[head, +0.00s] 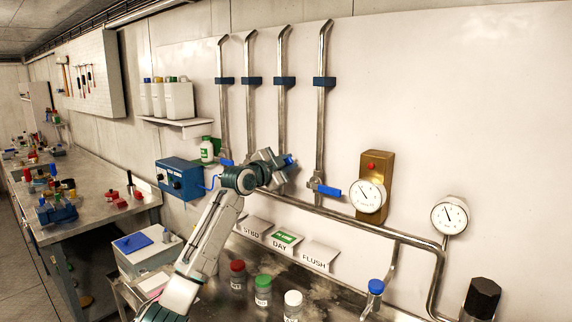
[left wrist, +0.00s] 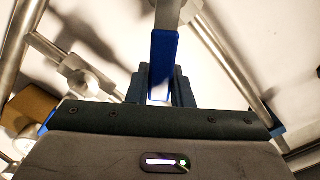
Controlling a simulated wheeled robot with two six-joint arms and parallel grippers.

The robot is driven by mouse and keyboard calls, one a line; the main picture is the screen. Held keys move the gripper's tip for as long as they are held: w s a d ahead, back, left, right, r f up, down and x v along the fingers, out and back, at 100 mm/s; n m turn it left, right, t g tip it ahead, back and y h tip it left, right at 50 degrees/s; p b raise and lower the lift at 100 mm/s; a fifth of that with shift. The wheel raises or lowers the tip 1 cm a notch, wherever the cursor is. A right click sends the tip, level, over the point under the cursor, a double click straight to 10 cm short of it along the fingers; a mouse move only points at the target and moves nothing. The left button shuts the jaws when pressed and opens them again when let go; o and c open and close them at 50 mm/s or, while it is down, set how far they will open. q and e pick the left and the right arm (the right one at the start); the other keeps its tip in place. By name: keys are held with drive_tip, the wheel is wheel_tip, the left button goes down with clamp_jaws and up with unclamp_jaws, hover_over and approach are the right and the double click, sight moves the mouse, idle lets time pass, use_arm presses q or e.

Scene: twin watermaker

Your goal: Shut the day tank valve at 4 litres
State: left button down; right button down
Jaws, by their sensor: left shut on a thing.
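My left gripper (head: 284,164) is at the third pipe from the left on the white wall panel. It is shut on a blue valve handle (head: 290,160), which hides the valve body. In the left wrist view the blue handle (left wrist: 163,62) runs between the two fingers of the gripper (left wrist: 162,92). Below this pipe is a sign reading DAY (head: 281,240) with a green mark. A neighbouring valve with a blue lever (head: 331,191) sits on the fourth pipe, its lever pointing right. I cannot read a litre value anywhere. My right gripper is not in view.
Two round gauges, one on a brass block (head: 368,196) and one further right (head: 449,215), hang right of the pipes. Jars with red (head: 237,274), green (head: 263,290) and white (head: 293,305) lids stand on the bench below. A blue box (head: 180,179) is on the left.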

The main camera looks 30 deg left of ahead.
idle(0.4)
use_arm(q)
drive_tip(key=c, duration=1.3)
unclamp_jaws()
drive_tip(key=shift+s+f, duration=0.1)
drive_tip(key=shift+s+a+b, duration=0.2)
drive_tip(key=shift+s+b, duration=1.1)
drive_tip(key=shift+s, duration=1.35)
drive_tip(key=shift+s+a+b, duration=0.2)
drive_tip(key=shift+s+b, duration=1.1)
drive_tip(key=shift+s, duration=1.35)
